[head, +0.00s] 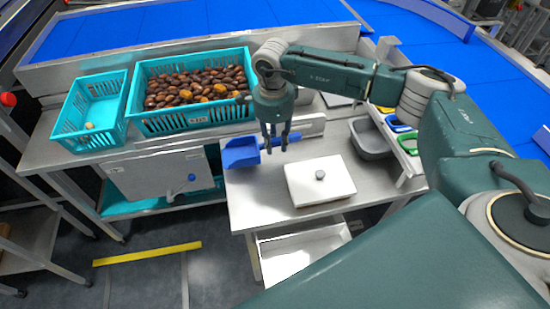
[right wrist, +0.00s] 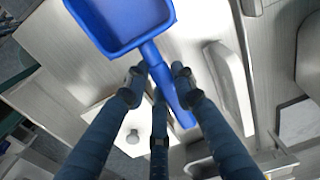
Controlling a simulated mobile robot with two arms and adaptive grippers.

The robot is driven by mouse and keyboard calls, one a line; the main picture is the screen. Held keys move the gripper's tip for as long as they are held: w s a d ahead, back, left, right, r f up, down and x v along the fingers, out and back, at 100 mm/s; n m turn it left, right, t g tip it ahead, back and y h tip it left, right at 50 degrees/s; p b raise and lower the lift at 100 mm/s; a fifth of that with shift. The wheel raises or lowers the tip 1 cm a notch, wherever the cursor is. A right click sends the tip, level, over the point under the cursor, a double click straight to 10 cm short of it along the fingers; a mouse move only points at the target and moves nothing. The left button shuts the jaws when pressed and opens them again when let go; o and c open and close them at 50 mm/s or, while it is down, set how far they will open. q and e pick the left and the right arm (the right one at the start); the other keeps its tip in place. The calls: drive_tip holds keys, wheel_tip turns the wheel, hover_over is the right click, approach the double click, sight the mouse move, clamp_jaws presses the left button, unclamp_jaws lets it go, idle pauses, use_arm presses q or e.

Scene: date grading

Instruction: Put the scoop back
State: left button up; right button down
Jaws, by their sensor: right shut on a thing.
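The blue scoop (head: 240,152) is at the left edge of the steel bench, below the date crate in the head view. My right gripper (head: 275,146) points down and is shut on the scoop's handle. In the right wrist view the scoop's pan (right wrist: 120,20) is at the top, and its handle (right wrist: 168,88) runs down between the fingers of the right gripper (right wrist: 158,85). The scoop looks held above the bench, but the exact gap is unclear. My left gripper is not in view.
A turquoise crate of dates (head: 183,123) and a smaller crate (head: 83,137) with one pale item stand at the back left. A white slab with a grey knob (head: 318,194) lies on the steel bench (head: 250,206). A grey tub (head: 371,153) stands right of the gripper.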

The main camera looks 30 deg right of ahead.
sight(275, 147)
wheel_tip(275, 147, down, 4)
drive_tip(key=shift+f+b, duration=0.1)
drive_tip(key=shift+b, duration=1.15)
drive_tip(key=shift+f, duration=0.25)
drive_tip(key=shift+w+r, duration=0.1)
drive_tip(key=c, duration=1.4)
unclamp_jaws()
drive_tip(key=shift+f, duration=0.2)
drive_tip(key=shift+c, duration=0.2)
